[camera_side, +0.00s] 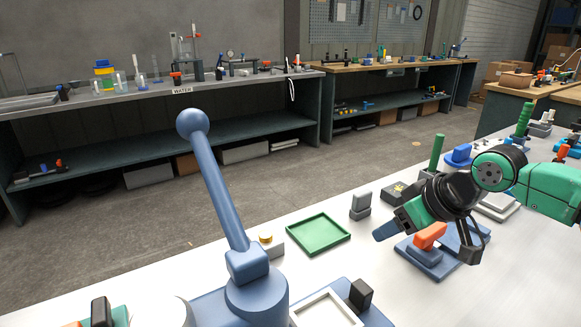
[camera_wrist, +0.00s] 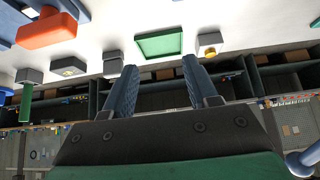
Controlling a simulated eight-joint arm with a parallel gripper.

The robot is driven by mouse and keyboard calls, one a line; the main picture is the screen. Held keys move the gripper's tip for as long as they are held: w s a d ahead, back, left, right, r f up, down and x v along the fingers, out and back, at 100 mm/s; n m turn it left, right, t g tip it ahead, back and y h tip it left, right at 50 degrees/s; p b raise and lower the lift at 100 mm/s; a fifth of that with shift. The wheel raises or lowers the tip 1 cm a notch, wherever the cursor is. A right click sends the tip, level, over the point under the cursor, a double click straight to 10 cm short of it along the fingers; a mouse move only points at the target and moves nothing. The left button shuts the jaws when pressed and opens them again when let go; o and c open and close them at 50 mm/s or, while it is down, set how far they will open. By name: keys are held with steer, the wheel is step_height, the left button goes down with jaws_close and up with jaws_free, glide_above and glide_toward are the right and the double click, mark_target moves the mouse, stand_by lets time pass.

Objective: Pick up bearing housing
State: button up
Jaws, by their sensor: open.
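No part is plainly marked as the bearing housing. The likeliest is a small grey block with a rounded upper part (camera_side: 361,206), standing on the white table right of the green tray; the wrist view shows a grey block (camera_wrist: 112,63) beside the left finger. My gripper (camera_side: 384,231) is above the table, tilted, to the right of the grey block. In the wrist view my gripper (camera_wrist: 160,66) has its two blue fingers wide apart with nothing between them.
A green tray (camera_side: 318,234) lies left of the grey block. An orange-topped blue fixture (camera_side: 430,236) is beneath my gripper. A green post (camera_side: 437,155) stands behind. A blue lever with a ball (camera_side: 212,170) rises at left.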

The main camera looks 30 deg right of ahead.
steer(key=o, duration=0.7)
steer(key=m+g+y, duration=0.3)
steer(key=m+g, duration=0.2)
steer(key=m, duration=0.8)
glide_above(267, 233)
steer(key=s+d, duration=0.4)
steer(key=f, duration=0.1)
steer(key=w+f+m, duration=0.1)
steer(key=f, duration=0.1)
steer(key=w+a+f+m+g+y, duration=0.1)
steer(key=f+m, duration=0.1)
steer(key=w+a+f+m+g, duration=0.1)
steer(key=f, duration=0.1)
steer(key=shift+w+a+f, duration=0.1)
steer(key=shift+w, duration=0.3)
steer(key=shift+w+a+f+m+y, duration=0.1)
steer(key=shift+a+f+m+y, duration=0.2)
steer(key=shift+f+m, duration=0.3)
steer(key=shift+x, duration=2.55)
